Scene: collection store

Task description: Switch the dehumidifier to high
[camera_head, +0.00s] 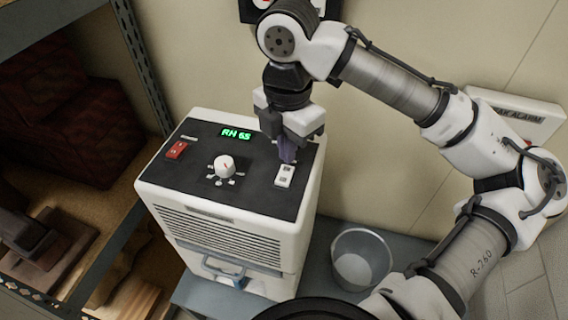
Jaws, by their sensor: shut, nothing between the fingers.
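The dehumidifier (225,245) is a white box with a black top panel, standing on a grey stand. Its green display (236,134) appears to read "RH 65". A red switch (176,150) sits at the panel's left. A white round knob (224,167) with a red mark sits in the middle, with small marks around it. A white rocker switch (285,175) sits at the right. My gripper (287,156) is shut and empty, pointing down just behind the rocker switch. I cannot tell whether the fingertips touch the switch or panel.
A clear bucket (361,258) stands on the grey stand (325,232) to the right of the dehumidifier. A metal shelf rack (142,62) with boxes and wooden items is at the left. An alarm sign (520,112) is on the wall behind my arm.

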